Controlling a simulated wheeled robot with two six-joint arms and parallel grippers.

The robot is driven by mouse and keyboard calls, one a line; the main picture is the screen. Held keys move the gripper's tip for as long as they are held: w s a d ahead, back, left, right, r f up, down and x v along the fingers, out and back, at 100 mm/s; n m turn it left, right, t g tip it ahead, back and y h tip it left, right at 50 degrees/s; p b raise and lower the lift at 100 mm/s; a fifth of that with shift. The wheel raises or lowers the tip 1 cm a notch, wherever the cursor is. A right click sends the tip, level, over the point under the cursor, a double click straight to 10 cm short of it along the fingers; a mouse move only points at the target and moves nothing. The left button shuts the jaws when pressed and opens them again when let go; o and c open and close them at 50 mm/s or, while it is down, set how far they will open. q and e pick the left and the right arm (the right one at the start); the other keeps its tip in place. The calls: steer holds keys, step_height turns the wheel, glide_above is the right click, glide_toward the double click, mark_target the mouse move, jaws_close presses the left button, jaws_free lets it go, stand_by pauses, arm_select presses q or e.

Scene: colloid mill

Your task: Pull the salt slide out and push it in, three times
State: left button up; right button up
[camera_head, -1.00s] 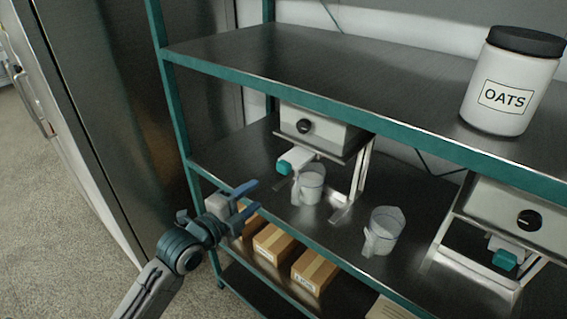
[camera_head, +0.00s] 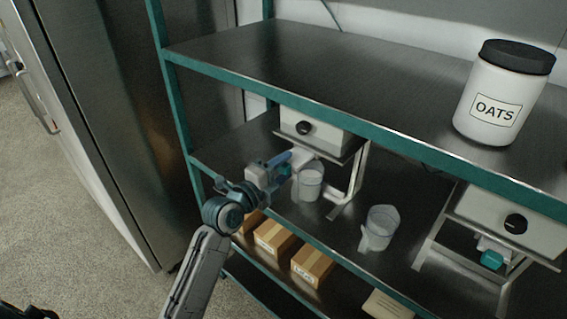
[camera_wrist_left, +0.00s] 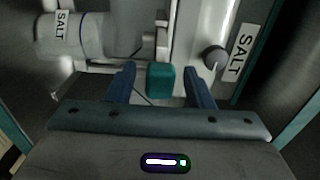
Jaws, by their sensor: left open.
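The salt dispenser (camera_head: 312,131) is a pale box with a black knob on the middle shelf; its SALT label (camera_wrist_left: 241,50) shows in the left wrist view. Its slide has a teal handle (camera_wrist_left: 161,80), seen under the box. My left gripper (camera_head: 284,166) is open at the handle. In the left wrist view its two fingers (camera_wrist_left: 160,72) stand on either side of the teal handle, with visible gaps. A clear measuring jug (camera_head: 311,183) stands below the slide; its SALT label shows in the left wrist view (camera_wrist_left: 62,27).
A second jug (camera_head: 381,227) stands to the right. Another dispenser (camera_head: 510,215) with a teal handle is at the far right. The upper shelf (camera_head: 330,75) with an oats jar (camera_head: 502,95) overhangs. Cardboard boxes (camera_head: 273,238) sit on the shelf below.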

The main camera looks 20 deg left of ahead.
mark_target(295, 157)
arm_select(q)
steer(key=shift+w, duration=0.2)
jaws_close()
steer(key=shift+w+d+f+b, duration=0.2)
steer(key=shift+w+b, duration=0.2)
steer(key=shift+b, duration=0.2)
steer(key=b+x, duration=0.2)
steer(key=x, duration=0.1)
steer(key=shift+w, duration=0.15)
steer(key=shift+w+d, duration=0.15)
steer(key=shift+w, duration=0.1)
steer(key=shift+s+r, duration=0.1)
steer(key=shift+r, duration=0.05)
jaws_free()
